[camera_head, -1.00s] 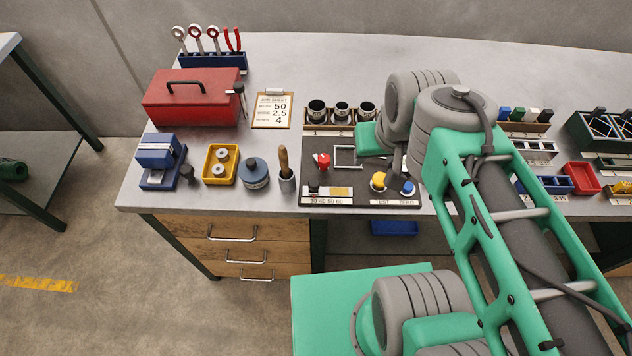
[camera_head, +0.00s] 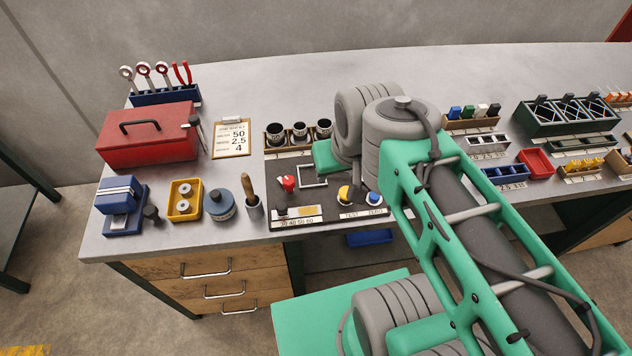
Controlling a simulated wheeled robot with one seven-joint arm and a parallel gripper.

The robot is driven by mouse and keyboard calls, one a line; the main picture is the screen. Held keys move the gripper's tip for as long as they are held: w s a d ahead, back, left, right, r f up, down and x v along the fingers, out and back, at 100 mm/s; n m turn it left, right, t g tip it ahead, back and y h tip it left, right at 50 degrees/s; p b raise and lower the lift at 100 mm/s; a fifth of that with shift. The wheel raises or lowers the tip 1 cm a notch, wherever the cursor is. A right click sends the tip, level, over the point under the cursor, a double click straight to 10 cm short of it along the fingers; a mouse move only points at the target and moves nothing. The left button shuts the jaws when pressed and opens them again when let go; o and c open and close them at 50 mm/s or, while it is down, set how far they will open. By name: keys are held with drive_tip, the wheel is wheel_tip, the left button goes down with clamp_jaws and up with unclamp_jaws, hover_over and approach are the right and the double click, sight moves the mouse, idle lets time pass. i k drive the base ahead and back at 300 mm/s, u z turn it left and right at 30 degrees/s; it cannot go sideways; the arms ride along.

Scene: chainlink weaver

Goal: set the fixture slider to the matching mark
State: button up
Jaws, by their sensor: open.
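The fixture slider (camera_head: 281,212) is a small dark knob at the left end of a pale and yellow track at the front left of a dark board (camera_head: 283,197). A scale strip (camera_head: 298,222) below reads about 30 40 50 60, and the knob is near the 30 end. The job sheet (camera_head: 232,138) on a clipboard shows 50, 2.5 and 4. My gripper (camera_head: 352,178) is above the board, right of and behind the slider, apart from it. My own wrist and arm hide most of it, and its fingertips are not clear.
A red knob (camera_head: 288,184), a yellow button (camera_head: 345,194) and a blue button (camera_head: 374,198) stand on the board. A pot with a wooden-handled tool (camera_head: 252,203) stands just left of it. Black cups (camera_head: 299,132) stand in a rack behind. Bins fill the right side.

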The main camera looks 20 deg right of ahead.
sight(282, 207)
drive_tip(key=k, duration=1)
drive_tip(key=u, duration=1.6)
drive_tip(key=i, duration=1.4)
drive_tip(key=z, duration=1.3)
